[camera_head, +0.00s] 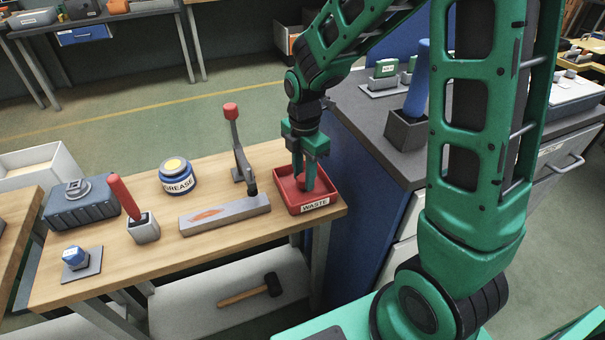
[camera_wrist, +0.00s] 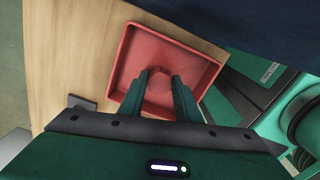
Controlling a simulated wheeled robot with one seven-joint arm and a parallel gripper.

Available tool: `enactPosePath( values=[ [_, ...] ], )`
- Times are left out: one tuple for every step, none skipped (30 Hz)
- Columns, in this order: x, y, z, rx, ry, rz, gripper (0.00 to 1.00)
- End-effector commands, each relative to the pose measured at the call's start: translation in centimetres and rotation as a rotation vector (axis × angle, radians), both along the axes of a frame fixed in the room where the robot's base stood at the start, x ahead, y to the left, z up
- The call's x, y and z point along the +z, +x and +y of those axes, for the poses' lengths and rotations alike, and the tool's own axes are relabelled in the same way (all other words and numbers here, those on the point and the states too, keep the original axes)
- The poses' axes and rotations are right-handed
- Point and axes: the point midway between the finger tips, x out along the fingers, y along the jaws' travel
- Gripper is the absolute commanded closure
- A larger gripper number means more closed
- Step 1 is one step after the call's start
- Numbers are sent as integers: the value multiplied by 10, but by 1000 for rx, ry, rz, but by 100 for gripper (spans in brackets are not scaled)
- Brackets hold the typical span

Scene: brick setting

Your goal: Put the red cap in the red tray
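The red tray (camera_head: 291,201), with a "WASTE" label on its front, stands at the right end of the wooden bench. It also fills the middle of the wrist view (camera_wrist: 128,38). My gripper (camera_head: 304,178) points down into the tray. In the wrist view its two fingers (camera_wrist: 160,82) lie against both sides of the red cap (camera_wrist: 158,86). The cap is inside the tray's outline. Red on red makes it hard to tell whether the cap touches the tray floor. The fingers hide part of the cap.
A lever with a red knob (camera_head: 231,111) stands left of the tray, behind a grey block (camera_head: 225,213). A grease jar (camera_head: 177,177), a red-handled tool in a holder (camera_head: 123,196) and a grey box (camera_head: 80,203) stand further left. A blue cabinet (camera_head: 351,183) is close on the right.

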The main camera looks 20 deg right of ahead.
Motion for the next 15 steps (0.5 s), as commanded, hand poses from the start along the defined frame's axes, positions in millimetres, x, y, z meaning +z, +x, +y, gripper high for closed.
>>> enactPosePath(
  values=[
    [0, 0, 0, 0, 0, 0, 59],
    [0, 0, 0, 0, 0, 0, 52],
    [0, 0, 1, 1, 0, 0, 52],
    [0, 0, 1, 1, 0, 0, 52],
    [0, 0, 1, 1, 0, 0, 52],
    [0, 0, 1, 1, 0, 0, 52],
    [0, 0, 1, 1, 0, 0, 52],
    [0, 0, 1, 1, 0, 0, 52],
    [0, 0, 1, 1, 0, 0, 52],
    [1, 0, 1, 1, 0, 0, 52],
    [1, 0, 1, 1, 0, 0, 52],
    [2, 0, 1, 1, 0, -1, 52],
    [4, 0, 1, 1, 0, -1, 52],
    [6, 0, 1, 1, 0, -1, 52],
    [10, 1, 1, 1, 1, -2, 52]
  ],
)
